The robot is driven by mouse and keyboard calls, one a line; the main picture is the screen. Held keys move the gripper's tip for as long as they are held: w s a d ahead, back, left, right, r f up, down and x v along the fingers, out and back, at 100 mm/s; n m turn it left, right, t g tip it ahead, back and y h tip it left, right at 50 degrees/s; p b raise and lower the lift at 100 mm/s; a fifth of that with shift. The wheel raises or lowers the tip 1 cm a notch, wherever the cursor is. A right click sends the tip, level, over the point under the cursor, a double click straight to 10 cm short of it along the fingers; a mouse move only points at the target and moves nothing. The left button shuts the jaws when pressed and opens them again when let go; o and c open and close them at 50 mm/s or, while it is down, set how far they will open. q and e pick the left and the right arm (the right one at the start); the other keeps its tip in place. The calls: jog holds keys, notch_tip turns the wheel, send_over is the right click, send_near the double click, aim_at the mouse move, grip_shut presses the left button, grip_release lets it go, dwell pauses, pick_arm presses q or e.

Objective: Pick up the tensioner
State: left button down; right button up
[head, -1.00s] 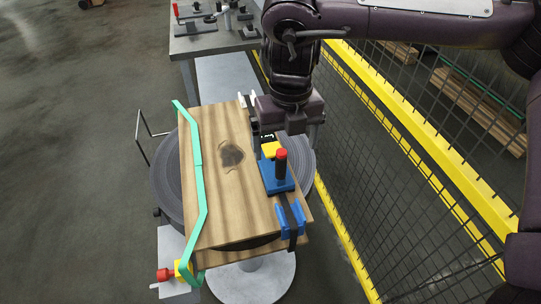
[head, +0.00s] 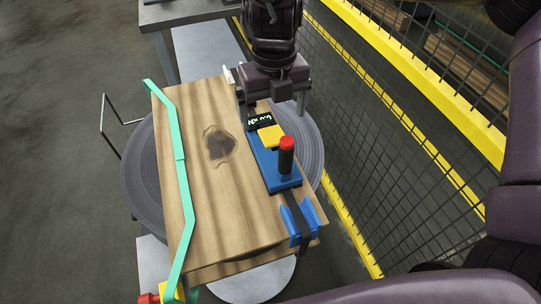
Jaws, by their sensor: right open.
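The tensioner (head: 274,164) is a blue tool with a yellow block and an upright black handle with a red top. It sits on the right side of a wooden box's top (head: 190,130), with a dark strip and blue clips (head: 298,218) at its near end. My right gripper (head: 272,112) is open, pointing down at the tensioner's far end, just behind the yellow block. One finger shows on each side of a dark part with a small lit display; I cannot tell whether they touch it. My left gripper is not in view.
A green strap (head: 183,185) runs along the box's left side, with a red and yellow tool (head: 165,294) at its lower end. The box rests on a round grey turntable (head: 138,178). A yellow-framed mesh fence (head: 410,130) stands close on the right. A grey table (head: 180,14) is behind.

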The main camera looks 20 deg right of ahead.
aim_at(273, 131)
jog(key=shift+w+f+b, duration=0.1)
jog(key=shift+f+b, duration=0.3)
jog(key=shift+f, duration=0.45)
jog(key=shift+w+f, duration=0.1)
jog(key=shift+f, duration=0.1)
notch_tip(273, 131, down, 2)
jog(key=shift+f, duration=0.1)
jog(key=f, duration=0.5)
jog(key=shift+a+f, duration=0.1)
jog(key=shift+a, duration=0.15)
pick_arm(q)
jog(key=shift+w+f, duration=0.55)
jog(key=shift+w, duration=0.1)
pick_arm(e)
jog(key=shift+c, duration=0.2)
jog(key=c, duration=1.9)
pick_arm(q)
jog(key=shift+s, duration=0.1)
pick_arm(e)
jog(key=shift+w, duration=0.1)
grip_shut()
jog(key=shift+r, duration=0.2)
